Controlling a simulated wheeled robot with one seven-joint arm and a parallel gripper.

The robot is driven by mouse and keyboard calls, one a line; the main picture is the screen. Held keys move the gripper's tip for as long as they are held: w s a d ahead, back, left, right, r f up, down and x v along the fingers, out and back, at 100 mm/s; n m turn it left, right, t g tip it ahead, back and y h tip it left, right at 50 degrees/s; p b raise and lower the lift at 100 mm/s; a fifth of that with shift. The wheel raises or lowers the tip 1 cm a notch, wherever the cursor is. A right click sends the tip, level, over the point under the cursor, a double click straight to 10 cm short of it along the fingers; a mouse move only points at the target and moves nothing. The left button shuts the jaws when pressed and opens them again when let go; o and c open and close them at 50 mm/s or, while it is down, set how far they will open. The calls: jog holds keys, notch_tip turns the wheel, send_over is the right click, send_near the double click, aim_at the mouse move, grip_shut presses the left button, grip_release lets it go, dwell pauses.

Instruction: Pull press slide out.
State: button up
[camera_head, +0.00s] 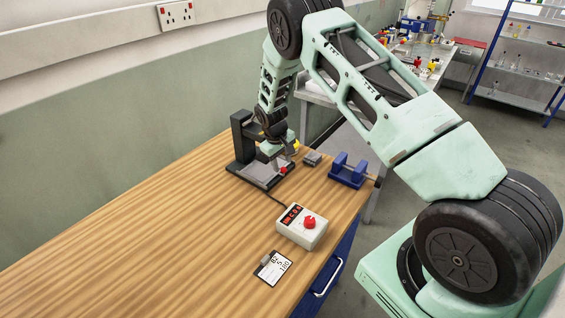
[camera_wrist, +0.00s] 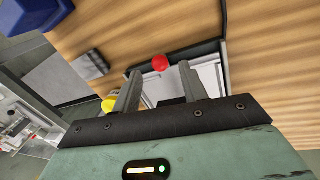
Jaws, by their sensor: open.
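The press (camera_head: 240,135) is a black upright frame with a dark base at the back of the wooden bench. Its slide (camera_head: 260,175) is a light grey plate low in the base, with a red knob (camera_head: 283,170) on its front. In the wrist view the red knob (camera_wrist: 160,62) shows in the gap between my fingertips, with the pale slide (camera_wrist: 195,70) behind. My gripper (camera_head: 279,159) is open just above the slide; its fingers stand apart either side of the knob (camera_wrist: 160,70). I cannot tell whether they touch it. My arm hides part of the press.
A blue cradle (camera_head: 348,170) and small grey block (camera_head: 312,159) stand to the right. A yellow thing (camera_wrist: 110,104) is beside one finger. A control box (camera_head: 302,226) with a red button and a labelled card (camera_head: 273,268) lie nearer. The left bench is clear.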

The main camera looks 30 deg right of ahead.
jog(key=shift+d+f+p, duration=0.15)
jog(key=shift+f+p, duration=0.05)
jog(key=shift+f, duration=0.55)
jog(key=shift+d+f+p, duration=0.15)
jog(key=shift+f+p, duration=0.05)
jog(key=shift+f, duration=0.55)
